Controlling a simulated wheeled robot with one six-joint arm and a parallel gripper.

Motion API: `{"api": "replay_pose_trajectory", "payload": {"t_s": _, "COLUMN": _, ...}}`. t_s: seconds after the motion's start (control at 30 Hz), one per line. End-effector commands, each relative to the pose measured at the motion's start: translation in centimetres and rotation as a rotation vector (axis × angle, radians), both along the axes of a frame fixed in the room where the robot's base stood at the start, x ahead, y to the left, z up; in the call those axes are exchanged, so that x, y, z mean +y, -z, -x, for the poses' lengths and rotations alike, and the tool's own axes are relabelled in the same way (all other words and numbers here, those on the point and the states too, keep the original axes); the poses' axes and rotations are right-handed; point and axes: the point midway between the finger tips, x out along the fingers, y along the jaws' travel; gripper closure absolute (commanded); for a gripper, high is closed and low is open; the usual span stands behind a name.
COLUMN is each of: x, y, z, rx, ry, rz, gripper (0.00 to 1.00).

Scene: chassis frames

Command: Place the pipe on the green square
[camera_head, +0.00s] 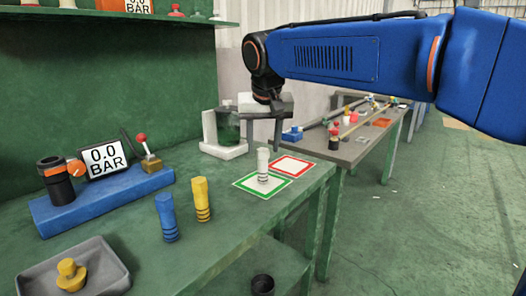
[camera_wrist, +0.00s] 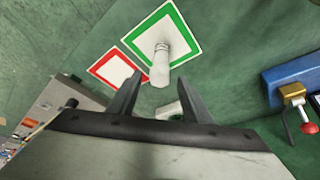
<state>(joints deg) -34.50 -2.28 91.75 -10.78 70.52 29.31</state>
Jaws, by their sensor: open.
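A white pipe (camera_head: 263,166) stands upright on the green-bordered white square (camera_head: 243,183) near the table's right end. In the wrist view the pipe (camera_wrist: 160,68) rises from inside the green square (camera_wrist: 187,33), its free end pointing toward the space between my fingers. My gripper (camera_head: 264,142) is open and empty, pointing down, with its fingertips just above the pipe's top. In the wrist view the fingers (camera_wrist: 158,82) are spread apart, with a gap on each side of the pipe. I see no contact between fingers and pipe.
A red-bordered square (camera_head: 291,166) adjoins the green one. A white stand with a green container (camera_head: 227,128) is behind. Yellow (camera_head: 201,200) and blue (camera_head: 166,217) pipes stand to the left, near a blue gauge base (camera_head: 105,202) and grey tray (camera_head: 108,273). Another table (camera_head: 345,150) is beyond.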

Motion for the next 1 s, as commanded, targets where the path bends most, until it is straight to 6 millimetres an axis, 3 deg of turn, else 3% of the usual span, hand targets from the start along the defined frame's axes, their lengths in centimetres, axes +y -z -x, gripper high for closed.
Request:
{"api": "replay_pose_trajectory", "payload": {"t_s": 0.2, "x": -0.2, "y": -4.1, "z": 1.6, "rx": -0.002, "ry": -0.001, "rz": -0.001, "gripper": 0.55}}
{"api": "replay_pose_trajectory", "payload": {"t_s": 0.5, "x": -0.4, "y": -7.6, "z": 3.1, "rx": 0.002, "ry": -0.001, "rz": 0.002, "gripper": 0.55}}
{"api": "replay_pose_trajectory", "payload": {"t_s": 0.83, "x": -0.6, "y": -8.1, "z": 3.4, "rx": 0.002, "ry": 0.000, "rz": 0.001, "gripper": 0.55}}
{"api": "replay_pose_trajectory", "payload": {"t_s": 1.0, "x": -3.8, "y": -7.0, "z": 4.3, "rx": 0.003, "ry": 0.008, "rz": 0.001, "gripper": 0.55}}
